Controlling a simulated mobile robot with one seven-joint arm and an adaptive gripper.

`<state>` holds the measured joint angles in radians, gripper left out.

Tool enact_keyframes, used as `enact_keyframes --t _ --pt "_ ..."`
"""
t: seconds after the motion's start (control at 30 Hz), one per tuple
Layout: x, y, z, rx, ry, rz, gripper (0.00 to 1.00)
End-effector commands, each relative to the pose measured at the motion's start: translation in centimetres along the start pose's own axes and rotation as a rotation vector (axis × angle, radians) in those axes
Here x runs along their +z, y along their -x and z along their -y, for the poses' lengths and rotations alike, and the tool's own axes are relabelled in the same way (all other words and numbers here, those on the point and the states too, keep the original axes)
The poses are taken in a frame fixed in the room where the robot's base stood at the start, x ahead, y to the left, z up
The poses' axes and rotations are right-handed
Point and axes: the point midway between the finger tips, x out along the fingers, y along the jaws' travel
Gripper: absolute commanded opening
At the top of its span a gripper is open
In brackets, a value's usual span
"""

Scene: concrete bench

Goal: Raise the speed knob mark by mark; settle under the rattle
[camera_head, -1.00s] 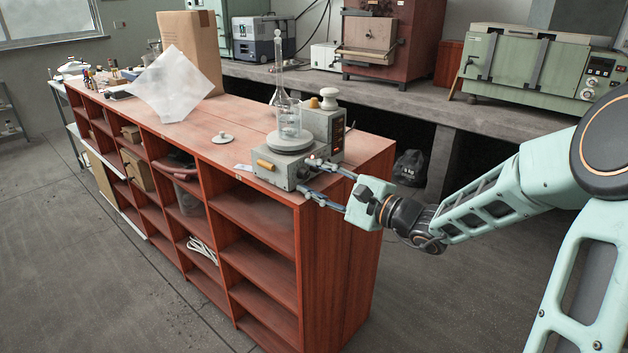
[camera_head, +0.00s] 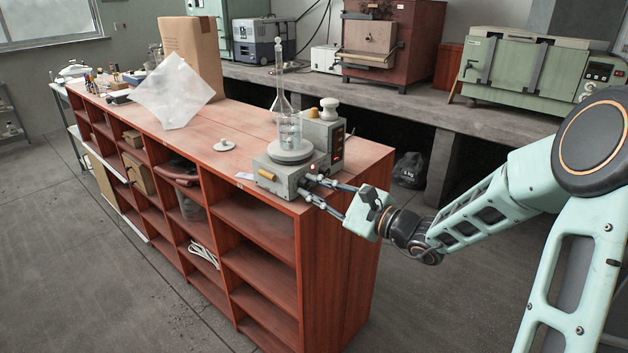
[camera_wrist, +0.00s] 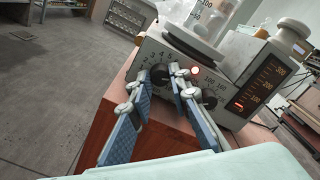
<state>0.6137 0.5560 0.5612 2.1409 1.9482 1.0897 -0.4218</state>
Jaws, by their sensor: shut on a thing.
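The grey stirrer (camera_head: 279,181) stands at the near right end of the wooden cabinet, with a round plate (camera_head: 291,153) and a glass beaker (camera_head: 289,130) on top. In the wrist view the dark speed knob (camera_wrist: 161,77) sits on its front face, under a small number scale. My gripper (camera_wrist: 164,88) is shut on this knob, one finger to each side. The fingers partly hide the knob, so its setting cannot be read. It also shows in the head view (camera_head: 304,188), reaching from the right.
A tall flask (camera_head: 281,96) and a white-topped bottle (camera_head: 329,108) stand behind the stirrer. A lid (camera_head: 224,145) lies to its left.

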Motion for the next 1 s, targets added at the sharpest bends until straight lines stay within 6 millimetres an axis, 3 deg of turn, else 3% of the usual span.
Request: enact_keyframes --t 0.2,0.5,0.53,0.67,1.0 --pt "0.06 0.02 0.13 -0.001 -0.127 -0.001 0.00" --pt "-0.08 0.03 0.03 -0.002 -0.134 -0.001 0.00" --pt "-0.08 0.03 0.03 -0.002 -0.134 -0.001 0.20" --pt "-0.07 0.03 0.02 -0.001 -0.133 -0.001 0.34" --pt "-0.07 0.32 0.04 -0.001 -0.132 -0.001 0.35"
